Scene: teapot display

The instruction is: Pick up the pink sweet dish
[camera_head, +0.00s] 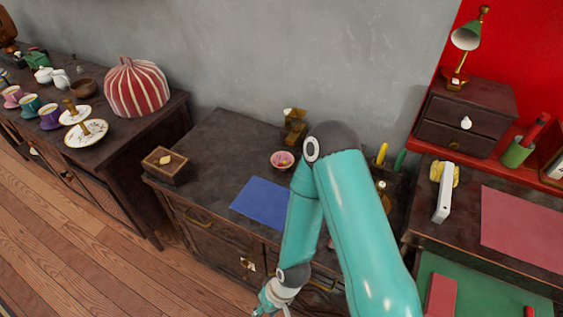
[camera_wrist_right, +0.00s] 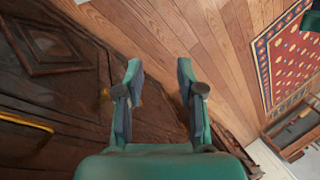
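The pink sweet dish (camera_head: 283,160) is a small round pink bowl with something pale inside. It stands on the dark middle cabinet (camera_head: 222,140), behind the blue mat (camera_head: 262,203). My right arm passes just to the right of the dish and bends down in front of the cabinet. My right gripper (camera_wrist_right: 160,78) is open and empty in the wrist view, with its fingers apart before the cabinet front and floor. In the head view it is at the bottom edge, partly cut off. The dish does not show in the wrist view. My left gripper is not in view.
A small wooden box (camera_head: 165,165) stands at the cabinet's left end. A brass-coloured object (camera_head: 294,125) stands behind the dish by the wall. Bottles and a yellow item (camera_head: 382,153) stand right of my arm. The cabinet top left of the dish is clear.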

